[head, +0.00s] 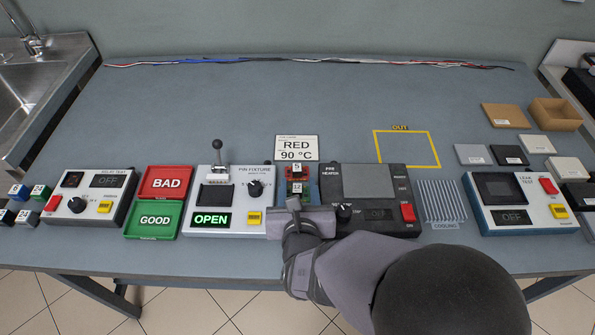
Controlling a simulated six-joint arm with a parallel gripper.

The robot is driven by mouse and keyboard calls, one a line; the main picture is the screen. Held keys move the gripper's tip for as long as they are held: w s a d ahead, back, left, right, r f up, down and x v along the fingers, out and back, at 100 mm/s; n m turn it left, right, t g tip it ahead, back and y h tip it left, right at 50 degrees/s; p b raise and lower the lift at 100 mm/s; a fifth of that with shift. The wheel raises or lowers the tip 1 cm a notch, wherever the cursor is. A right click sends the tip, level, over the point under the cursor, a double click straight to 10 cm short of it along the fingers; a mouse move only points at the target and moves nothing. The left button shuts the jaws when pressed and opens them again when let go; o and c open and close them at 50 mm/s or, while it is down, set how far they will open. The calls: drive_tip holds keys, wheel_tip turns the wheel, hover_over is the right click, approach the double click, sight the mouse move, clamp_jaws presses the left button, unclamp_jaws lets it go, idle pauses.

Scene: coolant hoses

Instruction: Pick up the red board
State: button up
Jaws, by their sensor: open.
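My gripper (296,207) is at the near side of these pieces, seen from above and behind. It is open. Its fingertips are mostly hidden by its own body, and I cannot tell whether they touch anything. The gripper and arm cover the near part of this spot. A card (297,148) reading RED 90 °C stands behind.
The pin fixture (228,183) with an upright lever stands close left, its display reading OPEN. The heater box (375,184) stands close right. Red BAD (166,182) and green GOOD (154,219) trays are farther left. The yellow OUT frame (437,150) is empty. The back table is mostly clear.

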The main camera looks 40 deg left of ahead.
sight(297, 167)
drive_tip(key=shift+p+x, duration=0.85)
drive_tip(key=shift+x, duration=2.65)
drive_tip(key=shift+r, duration=0.1)
clamp_jaws()
